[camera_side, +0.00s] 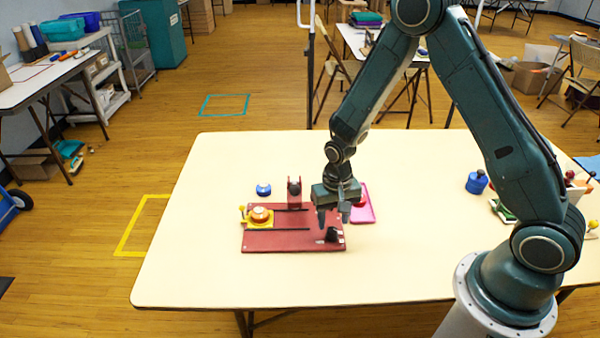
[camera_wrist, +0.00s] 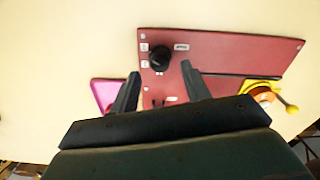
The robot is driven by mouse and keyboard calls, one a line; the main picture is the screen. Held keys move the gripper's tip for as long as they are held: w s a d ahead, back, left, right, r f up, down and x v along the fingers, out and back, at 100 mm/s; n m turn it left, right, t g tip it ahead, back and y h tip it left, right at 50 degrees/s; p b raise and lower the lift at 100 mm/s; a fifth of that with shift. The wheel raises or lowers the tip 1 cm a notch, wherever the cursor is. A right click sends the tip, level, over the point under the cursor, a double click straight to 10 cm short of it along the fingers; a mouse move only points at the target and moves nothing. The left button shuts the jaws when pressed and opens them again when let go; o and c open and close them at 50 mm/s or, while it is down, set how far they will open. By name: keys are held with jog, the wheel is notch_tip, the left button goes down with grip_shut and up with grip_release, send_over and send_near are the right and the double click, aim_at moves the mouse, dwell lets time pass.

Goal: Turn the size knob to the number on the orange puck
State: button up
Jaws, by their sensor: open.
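The black size knob (camera_side: 332,235) stands at the front right of the dark red board (camera_side: 270,241). In the wrist view the knob (camera_wrist: 159,58) has small pale labels around it, too small to read. The orange puck (camera_side: 260,213) sits on a yellow holder (camera_side: 258,224) at the board's left; any number on it is not legible. It also shows partly in the wrist view (camera_wrist: 262,95). My gripper (camera_side: 334,219) points down above the board near the knob. In the wrist view its fingers (camera_wrist: 160,70) are apart with nothing between them, and the knob appears just beyond their tips.
A pink tray (camera_side: 371,213) with a red puck (camera_side: 360,201) is right of the board. A blue puck (camera_side: 263,189) lies behind it. A dark red upright (camera_side: 294,192) stands at the board's back edge. Blue items (camera_side: 477,182) are farther right. The table's front is clear.

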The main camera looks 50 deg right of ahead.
aim_at(332, 229)
jog(key=shift+f, duration=1.75)
jog(key=c, duration=1)
